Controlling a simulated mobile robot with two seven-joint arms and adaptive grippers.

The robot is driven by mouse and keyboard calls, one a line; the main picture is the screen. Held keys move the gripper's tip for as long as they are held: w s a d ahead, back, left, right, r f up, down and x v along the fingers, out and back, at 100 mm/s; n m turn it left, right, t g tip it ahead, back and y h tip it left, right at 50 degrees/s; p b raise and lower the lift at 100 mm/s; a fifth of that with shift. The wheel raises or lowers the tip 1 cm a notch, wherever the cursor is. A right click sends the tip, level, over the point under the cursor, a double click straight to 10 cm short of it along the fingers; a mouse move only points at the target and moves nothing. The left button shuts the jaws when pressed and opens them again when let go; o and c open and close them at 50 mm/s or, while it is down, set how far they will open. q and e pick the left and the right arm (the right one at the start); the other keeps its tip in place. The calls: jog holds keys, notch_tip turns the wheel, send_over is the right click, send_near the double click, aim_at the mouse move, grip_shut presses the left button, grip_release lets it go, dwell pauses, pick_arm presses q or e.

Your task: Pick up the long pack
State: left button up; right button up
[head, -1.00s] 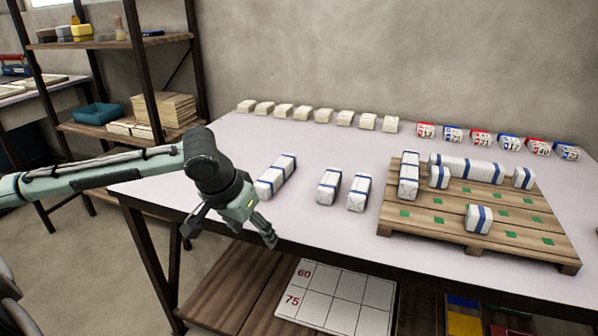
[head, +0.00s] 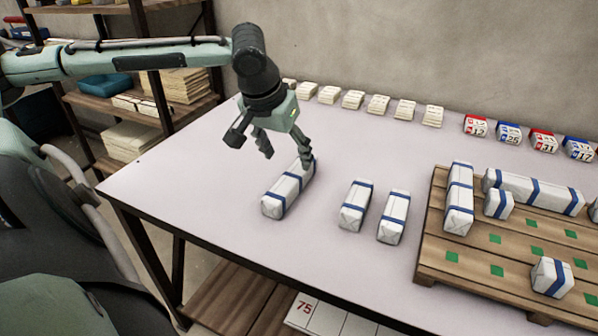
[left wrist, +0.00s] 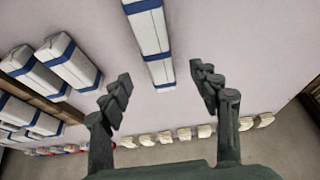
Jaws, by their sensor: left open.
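The long pack (head: 287,190) is a white block with blue bands, lying on the table left of two shorter packs. My left gripper (head: 286,158) is open above the far end of this pack, and its fingers hide part of that end. In the left wrist view the long pack (left wrist: 150,40) lies in line with the gap between the open fingers (left wrist: 164,92). Another long white pack (head: 535,192) lies on the wooden pallet. My right gripper is not in view.
Two shorter packs (head: 356,205) (head: 393,217) stand to the right of the long pack. The wooden pallet (head: 470,262) holds several packs. Cream bundles (head: 378,106) and numbered red and blue blocks (head: 509,133) line the back. The table's left front is clear.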

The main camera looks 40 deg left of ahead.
aim_at(292, 175)
pick_arm(q)
jog(key=x, duration=0.6)
jog(key=shift+s+d+f, duration=0.2)
jog(key=shift+d+f, duration=0.05)
jog(key=shift+f, duration=0.05)
jog(key=shift+w+a+f, duration=0.1)
jog(key=shift+w+f, duration=0.15)
jog(key=shift+f, duration=0.25)
jog(key=shift+c, duration=0.6)
jog(key=c, duration=1.2)
